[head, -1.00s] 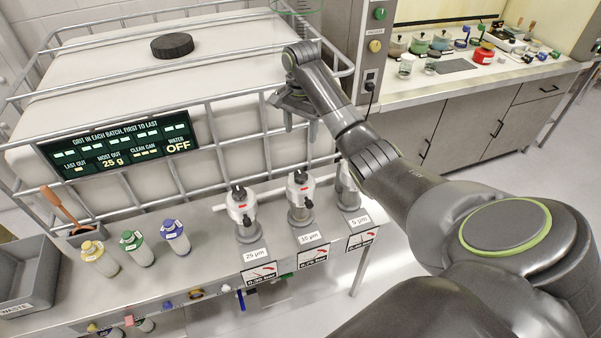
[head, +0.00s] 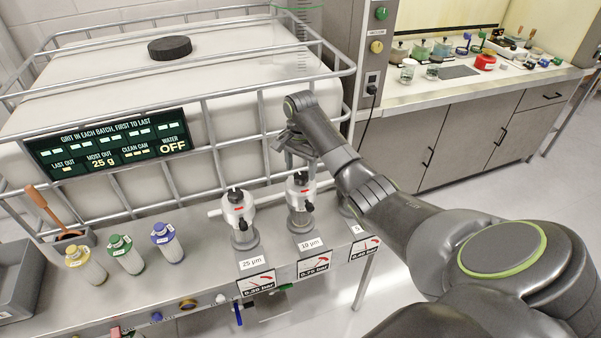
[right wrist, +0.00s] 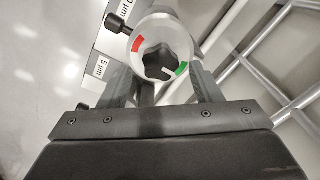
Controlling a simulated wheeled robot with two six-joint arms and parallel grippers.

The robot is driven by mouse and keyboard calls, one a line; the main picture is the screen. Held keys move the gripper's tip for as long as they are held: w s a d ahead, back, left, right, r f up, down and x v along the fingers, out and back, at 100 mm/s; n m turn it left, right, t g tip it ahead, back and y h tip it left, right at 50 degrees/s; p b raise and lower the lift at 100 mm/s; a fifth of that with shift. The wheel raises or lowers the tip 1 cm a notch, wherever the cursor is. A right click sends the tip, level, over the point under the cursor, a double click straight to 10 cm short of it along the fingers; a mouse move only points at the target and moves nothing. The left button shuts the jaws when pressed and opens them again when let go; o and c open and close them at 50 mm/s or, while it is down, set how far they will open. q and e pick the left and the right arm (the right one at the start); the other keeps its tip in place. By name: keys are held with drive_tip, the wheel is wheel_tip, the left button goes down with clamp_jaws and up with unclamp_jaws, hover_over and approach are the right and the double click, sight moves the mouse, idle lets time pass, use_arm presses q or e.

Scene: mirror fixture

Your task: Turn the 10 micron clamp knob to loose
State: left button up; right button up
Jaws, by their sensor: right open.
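The 10 micron clamp (head: 299,187), a white round body with a dark knob and black side handle, stands on the bench behind its "10 µm" label (head: 310,244). My right gripper (head: 296,160) is open, pointing down just above this clamp. In the right wrist view, the dark star-shaped clamp knob (right wrist: 163,60) sits in a white ring with a red mark and a green mark. The open fingers (right wrist: 175,88) lie near the ring's lower side; contact cannot be told. A pale line shows on the knob's lower side, nearer the green mark. My left gripper is not in view.
The 25 µm clamp (head: 238,208) stands to the left. The 5 µm clamp is mostly hidden behind my right arm. A caged white tank (head: 120,75) is behind. Yellow, green and blue-capped bottles (head: 125,255) stand on the bench at left.

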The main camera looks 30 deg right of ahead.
sight(301, 179)
drive_tip(key=shift+f, duration=1.25)
